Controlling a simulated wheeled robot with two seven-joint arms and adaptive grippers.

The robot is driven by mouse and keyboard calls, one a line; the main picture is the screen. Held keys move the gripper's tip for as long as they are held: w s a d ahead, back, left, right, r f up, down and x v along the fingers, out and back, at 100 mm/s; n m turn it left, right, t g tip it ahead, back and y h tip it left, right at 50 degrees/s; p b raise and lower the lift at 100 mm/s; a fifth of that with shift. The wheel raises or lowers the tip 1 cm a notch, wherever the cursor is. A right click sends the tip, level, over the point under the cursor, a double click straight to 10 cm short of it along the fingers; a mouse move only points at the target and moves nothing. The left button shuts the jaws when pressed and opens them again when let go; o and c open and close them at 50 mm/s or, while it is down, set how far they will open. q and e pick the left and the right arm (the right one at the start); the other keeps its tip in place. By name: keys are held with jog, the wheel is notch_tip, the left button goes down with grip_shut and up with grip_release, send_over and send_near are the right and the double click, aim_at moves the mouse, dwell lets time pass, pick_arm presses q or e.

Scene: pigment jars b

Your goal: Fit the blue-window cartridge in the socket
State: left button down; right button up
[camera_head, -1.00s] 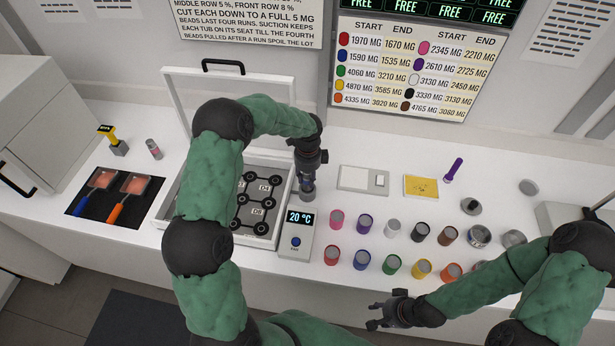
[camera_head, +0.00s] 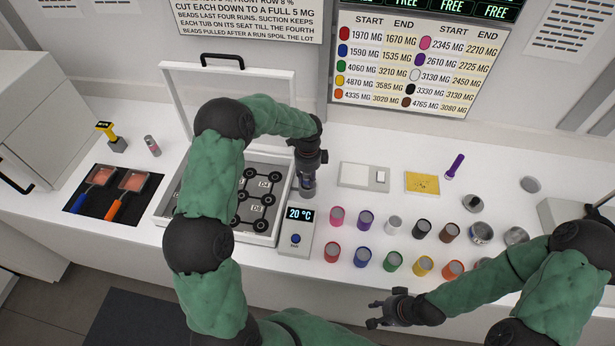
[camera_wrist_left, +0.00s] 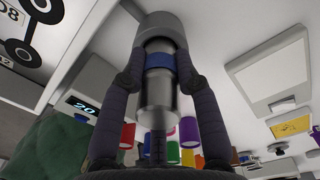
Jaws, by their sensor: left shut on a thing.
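A silver cartridge with a blue band (camera_wrist_left: 160,62) stands between the fingers of my left gripper (camera_wrist_left: 158,80) in the left wrist view. The gripper is shut on it. A wider grey cylindrical part (camera_wrist_left: 166,25) is at the cartridge's far end; I cannot tell whether it belongs to the cartridge or is the socket. In the head view my left gripper (camera_head: 307,178) points down just right of the open case, behind the 20 °C unit (camera_head: 297,228). No socket can be made out clearly. My right gripper (camera_head: 384,311) is open and empty in front of the counter.
The open case (camera_head: 262,238) with its lid up is left of my left gripper. Two rows of coloured jars (camera_head: 392,262) stand to the right. A white device (camera_head: 363,175) and a yellow card (camera_head: 421,183) lie behind them. A black mat (camera_head: 92,207) holds two paddles at left.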

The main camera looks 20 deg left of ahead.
pick_arm(q)
jog(key=shift+f+b, duration=0.4)
jog(key=shift+f, duration=0.25)
jog(key=c, duration=0.8)
grip_release()
jog(key=shift+c, duration=0.2)
notch_tip(320, 180, up, 12)
jog(key=shift+w+r, duration=0.1)
